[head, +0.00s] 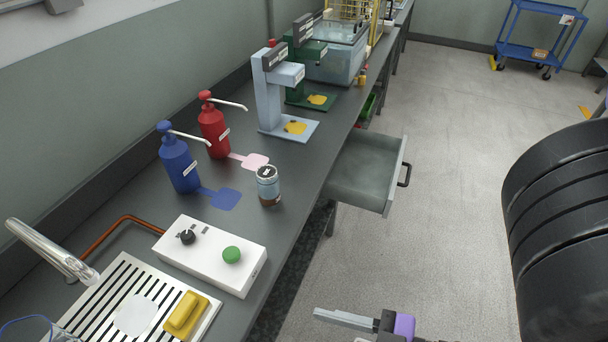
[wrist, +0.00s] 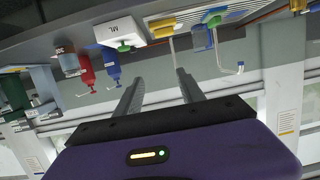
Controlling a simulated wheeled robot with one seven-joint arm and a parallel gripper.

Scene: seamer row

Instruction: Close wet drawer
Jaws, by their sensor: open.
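A grey drawer (head: 368,171) under the bench stands pulled out into the aisle. It looks empty, and its dark handle (head: 405,174) is on the front panel, facing right. My gripper (head: 345,318) shows at the bottom of the head view, in front of the bench and well short of the drawer. In the wrist view my gripper (wrist: 158,88) has its two fingers apart with nothing between them. The drawer cannot be made out for sure in the wrist view.
The bench (head: 310,165) runs along the left with a blue pump bottle (head: 178,165), a red pump bottle (head: 213,130), a can (head: 268,187) and a white control box (head: 210,254). A blue cart (head: 540,52) stands at the back right. The floor (head: 455,130) right of the drawer is clear.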

